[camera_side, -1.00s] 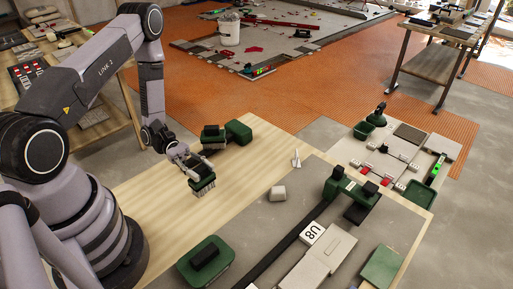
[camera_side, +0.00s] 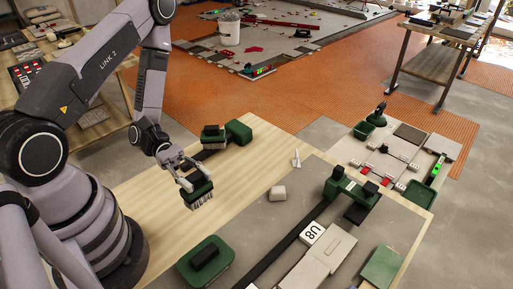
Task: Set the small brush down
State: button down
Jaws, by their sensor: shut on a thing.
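The small brush (camera_side: 199,194) has a green body and pale bristles pointing down. My gripper (camera_side: 191,178) is shut on the brush from above, over the left part of the light wooden table. The brush is close above the wood; I cannot tell whether its bristles touch it.
Behind the brush stand a green block with a dark top (camera_side: 212,135) and another green block (camera_side: 239,131). Bare wood (camera_side: 165,215) lies around the brush.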

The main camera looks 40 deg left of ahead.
jog(key=shift+w+d+f, duration=1.35)
jog(key=shift+w+f, duration=0.75)
jog(key=shift+f, duration=0.05)
jog(key=shift+w+d+f, duration=1.35)
jog(key=shift+w+f, duration=0.8)
jog(key=shift+f, duration=0.05)
jog(key=shift+w+d+f, duration=1.35)
jog(key=shift+w+f, duration=0.75)
jog(key=shift+f, duration=0.05)
jog(key=shift+f, duration=0.2)
jog(key=c, duration=0.8)
grip_release()
jog(key=shift+o, duration=0.2)
jog(key=shift+r, duration=0.1)
